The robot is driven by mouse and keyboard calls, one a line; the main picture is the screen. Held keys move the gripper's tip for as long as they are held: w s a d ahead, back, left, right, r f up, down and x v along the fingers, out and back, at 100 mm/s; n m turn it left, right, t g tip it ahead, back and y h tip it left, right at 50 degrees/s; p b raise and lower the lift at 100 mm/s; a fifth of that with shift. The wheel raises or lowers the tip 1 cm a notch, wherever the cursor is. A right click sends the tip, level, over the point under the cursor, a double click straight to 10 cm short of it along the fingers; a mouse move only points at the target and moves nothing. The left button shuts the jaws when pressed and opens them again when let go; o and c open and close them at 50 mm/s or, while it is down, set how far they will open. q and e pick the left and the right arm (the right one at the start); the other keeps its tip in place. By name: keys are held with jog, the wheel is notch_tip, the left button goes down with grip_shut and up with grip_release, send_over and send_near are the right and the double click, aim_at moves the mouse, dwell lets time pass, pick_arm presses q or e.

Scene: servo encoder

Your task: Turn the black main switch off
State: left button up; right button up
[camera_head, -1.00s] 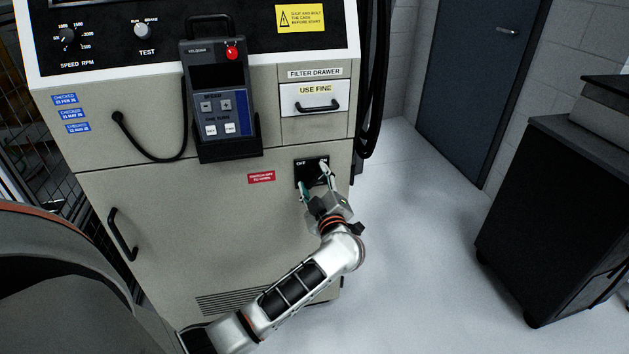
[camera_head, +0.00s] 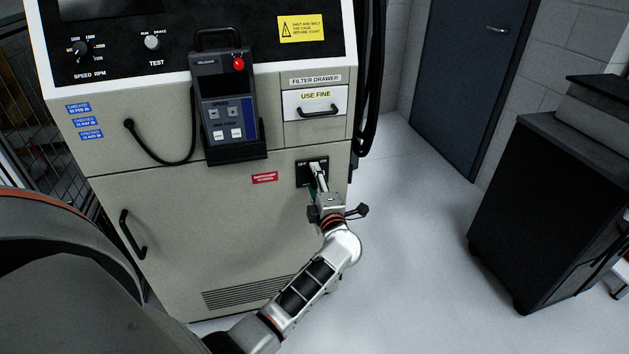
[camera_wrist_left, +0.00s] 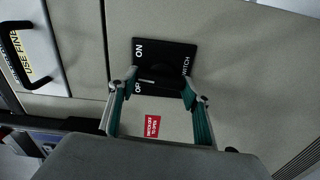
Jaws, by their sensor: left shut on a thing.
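The black main switch (camera_head: 304,173) is a dark plate with white OFF and ON lettering, on the front of the beige cabinet below the filter drawer. It also shows in the left wrist view (camera_wrist_left: 170,54). My left gripper (camera_head: 318,177) is at the plate, its fingers on either side of the switch's knob and shut on it. In the left wrist view the gripper (camera_wrist_left: 160,88) has its green-padded fingertips over the plate's lower part. The knob is mostly hidden, and I cannot tell which mark it points to. My right gripper is not in view.
A hand-held pendant (camera_head: 225,105) hangs in a holder above left of the switch, with a looped cable. The filter drawer (camera_head: 315,104) is closed above. Black hoses (camera_head: 369,100) run down the cabinet's right side. Clear floor lies right, before a dark cart (camera_head: 535,210).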

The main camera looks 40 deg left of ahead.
pick_arm(q)
jog(key=n, duration=0.2)
jog(key=n+b, duration=0.1)
jog(key=shift+f+n, duration=0.3)
jog(key=shift+n, duration=0.1)
jog(key=n, duration=0.2)
jog(key=shift+f+n+b, duration=0.1)
jog(key=shift+n+b, duration=0.2)
jog(key=shift+b, duration=0.05)
jog(key=shift+n+b, duration=0.35)
jog(key=shift+n, duration=1.55)
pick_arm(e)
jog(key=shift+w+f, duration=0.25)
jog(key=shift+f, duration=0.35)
pick_arm(q)
jog(key=o, duration=1.1)
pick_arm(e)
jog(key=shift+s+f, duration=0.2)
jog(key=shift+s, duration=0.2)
pick_arm(q)
jog(key=shift+r, duration=0.2)
